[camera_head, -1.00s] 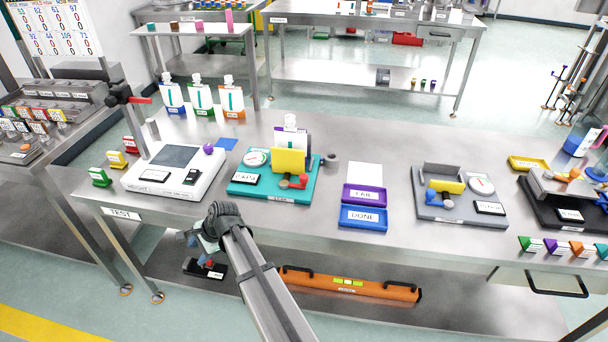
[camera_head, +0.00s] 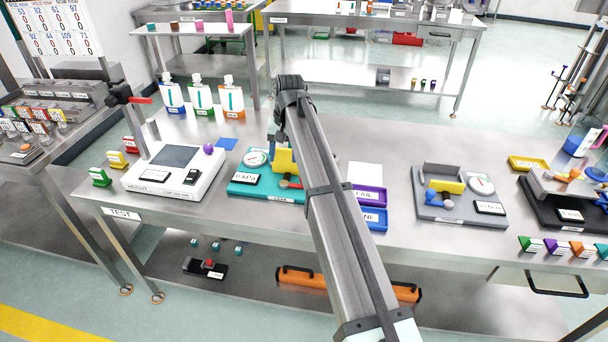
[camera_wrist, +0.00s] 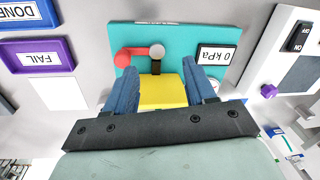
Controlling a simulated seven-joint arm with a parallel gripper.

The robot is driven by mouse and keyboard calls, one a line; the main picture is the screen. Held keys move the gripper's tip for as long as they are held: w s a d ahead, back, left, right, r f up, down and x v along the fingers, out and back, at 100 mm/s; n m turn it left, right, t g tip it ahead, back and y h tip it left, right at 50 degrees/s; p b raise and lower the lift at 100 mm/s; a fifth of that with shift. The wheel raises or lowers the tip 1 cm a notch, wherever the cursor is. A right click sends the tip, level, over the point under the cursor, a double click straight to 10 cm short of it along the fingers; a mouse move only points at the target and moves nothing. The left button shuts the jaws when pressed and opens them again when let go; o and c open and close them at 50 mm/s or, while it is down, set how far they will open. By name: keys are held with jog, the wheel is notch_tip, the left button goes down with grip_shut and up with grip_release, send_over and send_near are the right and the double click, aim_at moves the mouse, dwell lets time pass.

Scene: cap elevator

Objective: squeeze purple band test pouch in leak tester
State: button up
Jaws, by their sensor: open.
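The leak tester (camera_head: 240,190) is a teal base on the table, with a round gauge (camera_head: 256,158) and a display (camera_head: 246,178). The display (camera_wrist: 217,56) reads 0 kPa in the wrist view. My gripper (camera_wrist: 161,70) is open above the tester, with blue fingers on either side of its yellow block (camera_wrist: 163,92) in that view. Contact cannot be told. The red lever (camera_wrist: 126,57) and grey knob (camera_wrist: 157,51) are beyond the fingertips. The purple band pouch is hidden now, behind my arm in the head view.
A white scale (camera_head: 172,172) stands left of the tester. The purple FAIL tray (camera_head: 372,196) and blue DONE tray (camera_head: 377,219) lie right, partly behind my arm. Three pouches (camera_head: 201,95) stand at the back left. A grey device (camera_head: 460,207) stands farther right.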

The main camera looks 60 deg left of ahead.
jog(key=w+d+r+n, duration=0.2)
jog(key=w+r, duration=0.2)
jog(key=w, duration=0.2)
jog(key=shift+t+h, duration=0.4)
notch_tip(320, 180, down, 14)
jog(key=shift+s+r, duration=0.1)
jog(key=shift+r, duration=0.15)
grip_shut()
dwell(0.3)
